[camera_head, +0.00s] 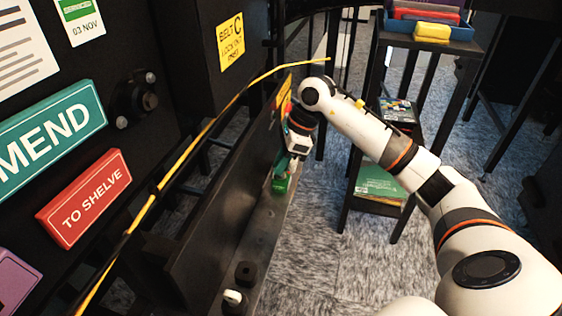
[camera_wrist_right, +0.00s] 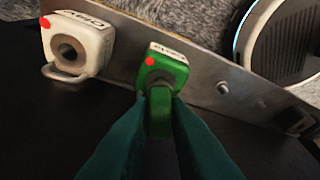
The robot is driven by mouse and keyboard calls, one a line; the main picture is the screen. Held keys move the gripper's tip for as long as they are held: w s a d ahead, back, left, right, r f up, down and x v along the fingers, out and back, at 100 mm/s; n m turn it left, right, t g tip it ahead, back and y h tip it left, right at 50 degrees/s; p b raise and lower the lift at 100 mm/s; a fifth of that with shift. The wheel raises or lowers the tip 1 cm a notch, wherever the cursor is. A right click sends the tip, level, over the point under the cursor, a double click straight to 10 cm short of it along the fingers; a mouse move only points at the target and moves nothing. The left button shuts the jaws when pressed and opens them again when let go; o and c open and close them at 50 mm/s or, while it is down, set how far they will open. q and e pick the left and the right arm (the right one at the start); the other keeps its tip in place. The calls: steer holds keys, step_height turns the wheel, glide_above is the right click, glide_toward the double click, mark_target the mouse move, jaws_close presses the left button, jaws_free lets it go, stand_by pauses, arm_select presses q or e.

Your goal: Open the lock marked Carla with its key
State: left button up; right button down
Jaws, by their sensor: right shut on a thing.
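A green padlock (camera_wrist_right: 168,68) with a small printed label and a red dot hangs on a metal rail; I cannot read the label surely. It shows in the head view as a green patch (camera_head: 280,184). My right gripper (camera_wrist_right: 158,125) points at it, its dark teal fingers shut on a green piece (camera_wrist_right: 159,108) that looks like a key head. The piece is in front of the lock's face; I cannot tell whether it is in the keyhole. In the head view my right gripper (camera_head: 291,166) is at the rail. My left gripper is out of view.
A white padlock (camera_wrist_right: 88,45) with a label, red dot and round keyhole hangs left of the green one. The metal rail (camera_wrist_right: 245,95) carries dark fittings. A yellow cable (camera_head: 205,138) runs behind. A shelf unit (camera_head: 376,205) stands right of the rail.

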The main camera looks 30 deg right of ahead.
steer(key=shift+m+t, duration=0.3)
steer(key=shift+m, duration=0.5)
steer(key=shift+m+t+h+p, duration=0.3)
steer(key=shift+m+t+h, duration=0.1)
steer(key=shift+m, duration=0.8)
steer(key=shift+m+t+h+p, duration=0.3)
steer(key=shift+m+h, duration=0.1)
steer(key=shift+m, duration=0.8)
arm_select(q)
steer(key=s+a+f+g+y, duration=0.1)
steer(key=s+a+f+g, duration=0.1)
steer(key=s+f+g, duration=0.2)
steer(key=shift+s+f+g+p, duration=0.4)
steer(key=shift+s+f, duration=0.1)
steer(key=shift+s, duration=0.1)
arm_select(e)
steer(key=shift+m+t+h, duration=0.3)
steer(key=shift+m+h, duration=0.5)
steer(key=shift+m, duration=1.4)
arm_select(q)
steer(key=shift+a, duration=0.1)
